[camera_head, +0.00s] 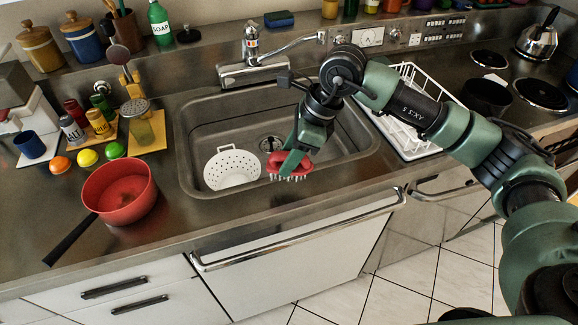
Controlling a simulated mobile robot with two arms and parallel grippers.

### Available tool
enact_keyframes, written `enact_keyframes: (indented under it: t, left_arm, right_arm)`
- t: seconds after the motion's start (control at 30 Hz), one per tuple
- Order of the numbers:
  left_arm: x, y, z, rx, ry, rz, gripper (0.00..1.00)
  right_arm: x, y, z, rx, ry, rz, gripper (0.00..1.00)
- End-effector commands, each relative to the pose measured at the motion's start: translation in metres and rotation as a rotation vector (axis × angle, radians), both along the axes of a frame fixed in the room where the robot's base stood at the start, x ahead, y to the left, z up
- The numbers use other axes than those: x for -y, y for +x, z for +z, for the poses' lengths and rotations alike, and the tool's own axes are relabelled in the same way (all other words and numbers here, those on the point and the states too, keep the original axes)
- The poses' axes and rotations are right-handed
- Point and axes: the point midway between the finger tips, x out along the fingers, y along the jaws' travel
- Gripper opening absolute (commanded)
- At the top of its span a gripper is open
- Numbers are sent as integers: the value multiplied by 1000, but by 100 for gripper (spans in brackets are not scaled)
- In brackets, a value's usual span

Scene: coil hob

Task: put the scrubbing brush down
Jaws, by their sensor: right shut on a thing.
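The scrubbing brush (282,167) has a red body and pale bristles that point down. My right gripper (293,160) is shut on the brush, above the front part of the steel sink (190,130). The gripper hides part of the brush's top. I cannot tell whether the bristles touch the sink's front rim or hang above it. My left gripper is not in view.
A white colander (232,168) lies in the sink, left of the brush. A red pan (120,193) stands on the counter at the left. A white dish rack (405,145) is right of the sink. The counter's front strip below the sink (260,212) is clear.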

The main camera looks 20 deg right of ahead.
Motion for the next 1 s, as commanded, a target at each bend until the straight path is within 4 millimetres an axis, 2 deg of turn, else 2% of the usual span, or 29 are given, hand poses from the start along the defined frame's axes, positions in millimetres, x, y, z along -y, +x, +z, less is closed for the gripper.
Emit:
enact_keyframes:
  t: [0.17, 0.4, 0.77, 0.8, 0.87, 1.0]
  left_arm:
    - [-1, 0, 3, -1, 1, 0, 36]
    - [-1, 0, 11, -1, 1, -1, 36]
    - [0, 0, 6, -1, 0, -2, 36]
    - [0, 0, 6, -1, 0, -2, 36]
    - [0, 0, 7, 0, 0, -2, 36]
    - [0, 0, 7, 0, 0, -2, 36]
  right_arm:
    - [0, 0, -12, -1, 0, 0, 11]
    - [0, -1, -45, -2, -1, 1, 11]
    - [0, 0, -51, 0, 0, 1, 11]
    - [0, 0, -52, 0, 0, 1, 46]
    - [0, 0, -50, 0, 0, 1, 63]
    - [0, 0, -50, 0, -1, 1, 65]
